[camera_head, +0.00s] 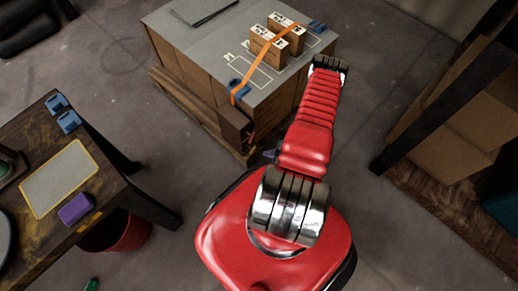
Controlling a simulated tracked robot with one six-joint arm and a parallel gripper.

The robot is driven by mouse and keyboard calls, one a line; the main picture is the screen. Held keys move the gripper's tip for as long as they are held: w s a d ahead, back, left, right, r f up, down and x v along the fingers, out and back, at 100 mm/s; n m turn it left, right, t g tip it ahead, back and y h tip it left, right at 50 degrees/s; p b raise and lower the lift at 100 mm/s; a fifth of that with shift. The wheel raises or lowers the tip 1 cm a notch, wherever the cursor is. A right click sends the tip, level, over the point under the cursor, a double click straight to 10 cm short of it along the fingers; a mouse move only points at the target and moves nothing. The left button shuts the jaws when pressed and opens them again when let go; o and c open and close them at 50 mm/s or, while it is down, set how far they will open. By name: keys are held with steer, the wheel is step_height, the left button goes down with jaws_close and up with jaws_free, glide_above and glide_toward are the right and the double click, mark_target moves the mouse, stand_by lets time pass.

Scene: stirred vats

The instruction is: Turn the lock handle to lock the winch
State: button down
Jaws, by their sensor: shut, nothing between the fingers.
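An orange strap (266,61) runs across the top of a wooden crate (195,50) and over two small wooden blocks (268,46). A blue ratchet-like fitting (238,90), probably the winch, sits at the strap's near end on the crate's front edge. Another blue fitting (316,26) holds the strap's far end. I cannot make out a separate lock handle or its position. My gripper (330,63) is at the far end of my red arm, at the crate's right side. It looks shut and empty, right of the near blue fitting and apart from it.
A dark table (110,190) at left carries blue fittings (62,112), a yellow-edged panel (58,180) and a purple block (76,208). A red bin (118,235) stands below it. A shelf with cardboard boxes (450,130) is at right. Floor is free left of the crate.

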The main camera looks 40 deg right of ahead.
glide_toward(250, 148)
step_height(250, 148, down, 2)
steer(key=s, duration=0.2)
steer(key=shift+w+d+f, duration=0.25)
steer(key=shift+w+f, duration=0.25)
steer(key=shift+w, duration=0.3)
steer(key=shift+w+d+f, duration=0.25)
steer(key=shift+w+f, duration=0.25)
steer(key=shift+w, duration=0.3)
